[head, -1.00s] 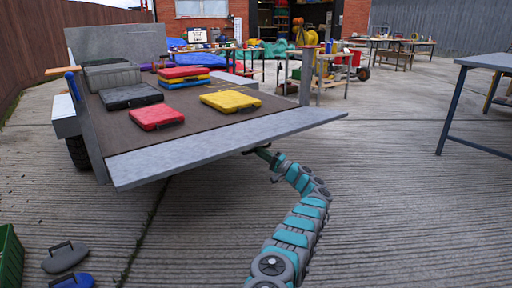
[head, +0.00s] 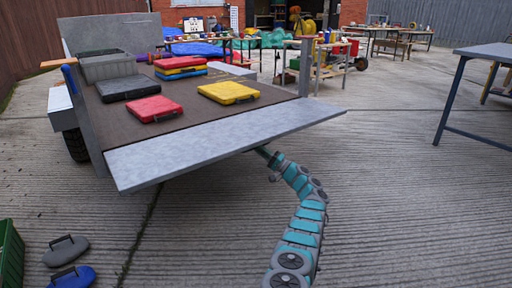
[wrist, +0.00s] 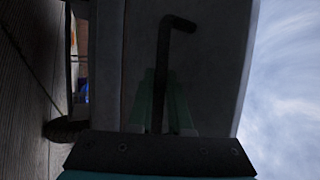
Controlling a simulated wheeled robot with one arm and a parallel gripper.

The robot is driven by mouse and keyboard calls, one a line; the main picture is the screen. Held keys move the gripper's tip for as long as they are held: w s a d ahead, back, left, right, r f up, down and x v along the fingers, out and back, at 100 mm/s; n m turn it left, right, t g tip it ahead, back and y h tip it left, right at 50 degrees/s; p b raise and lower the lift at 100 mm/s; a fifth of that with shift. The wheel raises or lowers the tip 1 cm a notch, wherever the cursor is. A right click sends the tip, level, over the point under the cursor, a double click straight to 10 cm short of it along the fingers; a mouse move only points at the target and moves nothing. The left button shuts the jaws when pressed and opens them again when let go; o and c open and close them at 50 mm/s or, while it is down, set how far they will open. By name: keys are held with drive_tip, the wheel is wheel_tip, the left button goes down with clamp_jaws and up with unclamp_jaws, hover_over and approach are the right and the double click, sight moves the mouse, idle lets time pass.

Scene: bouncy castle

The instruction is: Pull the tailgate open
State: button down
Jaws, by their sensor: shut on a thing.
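The tailgate (head: 225,142) is a flat grey panel at the near end of the trailer in the head view. It slopes out from the bed, lowered close to level. Its underside (wrist: 218,70) fills much of the dark wrist view. A dark bent handle (wrist: 165,45) runs along that underside. My gripper (wrist: 162,80) has its two green fingers shut on the handle. In the head view my gripper (head: 265,153) is under the tailgate's outer edge, and its fingertips are hidden by the panel.
Red (head: 154,108) and yellow (head: 228,92) cases and a grey crate (head: 108,67) are on the trailer bed. A grey table (head: 484,54) stands at right. A green crate (head: 10,255) is at lower left. Concrete around my arm is clear.

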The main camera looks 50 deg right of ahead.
drive_tip(key=shift+r, duration=0.15)
drive_tip(key=c, duration=0.8)
unclamp_jaws()
drive_tip(key=shift+c, duration=0.2)
drive_tip(key=shift+s+d, duration=0.1)
drive_tip(key=p+v, duration=0.1)
drive_tip(key=v, duration=0.6)
drive_tip(key=shift+s+f, duration=0.25)
drive_tip(key=shift+f, duration=0.1)
